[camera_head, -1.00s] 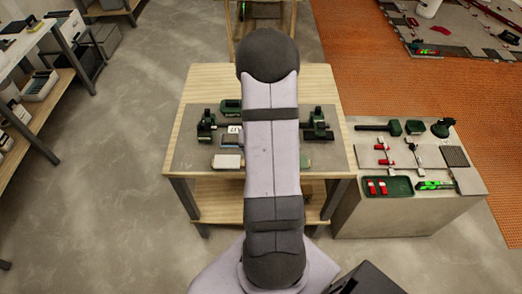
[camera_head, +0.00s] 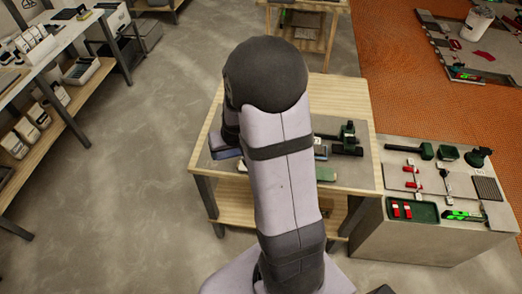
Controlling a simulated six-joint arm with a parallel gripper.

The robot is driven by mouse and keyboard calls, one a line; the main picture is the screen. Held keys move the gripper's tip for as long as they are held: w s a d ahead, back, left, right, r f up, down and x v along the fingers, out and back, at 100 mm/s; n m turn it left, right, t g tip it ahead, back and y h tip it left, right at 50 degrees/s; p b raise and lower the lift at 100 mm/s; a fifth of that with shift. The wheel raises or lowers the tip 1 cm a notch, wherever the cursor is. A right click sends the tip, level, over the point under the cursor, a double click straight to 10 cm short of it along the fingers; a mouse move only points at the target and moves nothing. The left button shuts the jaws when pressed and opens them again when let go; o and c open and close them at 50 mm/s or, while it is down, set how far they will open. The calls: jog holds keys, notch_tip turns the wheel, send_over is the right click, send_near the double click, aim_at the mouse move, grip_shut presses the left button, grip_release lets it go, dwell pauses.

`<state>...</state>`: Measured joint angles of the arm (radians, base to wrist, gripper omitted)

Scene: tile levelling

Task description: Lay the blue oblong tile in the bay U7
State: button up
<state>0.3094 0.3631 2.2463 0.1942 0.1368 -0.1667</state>
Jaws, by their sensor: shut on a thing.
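My gripper (camera_head: 230,128) shows only in part as a dark shape at the left edge of my arm, above the left side of the workbench. A blue-grey oblong tile (camera_head: 226,153) shows just below it, and my gripper is shut on it. Its fingertips are too small and hidden to make out. The bay U7 cannot be made out; my arm covers the middle of the bench's grey top.
The wooden workbench (camera_head: 346,95) has a dark green clamp-like device (camera_head: 347,140) and a pale green tile (camera_head: 326,174) right of my arm. A grey side bench (camera_head: 390,238) at right holds tools and a green tray (camera_head: 425,211). Shelves (camera_head: 62,125) stand at left.

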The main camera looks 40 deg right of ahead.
jog(key=w+a+r+n+b, duration=0.1)
jog(key=w+a+r+n, duration=0.15)
jog(key=a, duration=0.55)
jog(key=w+d+f+m+b, duration=0.1)
jog(key=d+f+m, duration=0.1)
jog(key=d, duration=0.6)
jog(key=w+d+f+m+h+b, duration=0.1)
jog(key=w+d+f+m, duration=0.1)
jog(key=d, duration=0.6)
jog(key=w+d+f+m+g+h+b, duration=0.1)
jog(key=d+f+m, duration=0.2)
jog(key=d, duration=0.5)
jog(key=shift+w+d+f+m, duration=0.15)
jog(key=shift+w+f+m, duration=0.2)
jog(key=shift+f, duration=0.4)
jog(key=shift+s+f, duration=0.1)
jog(key=shift+f+b, duration=2.5)
jog(key=shift+f, duration=1.25)
jog(key=shift+f+b, duration=0.45)
jog(key=shift+b, duration=0.2)
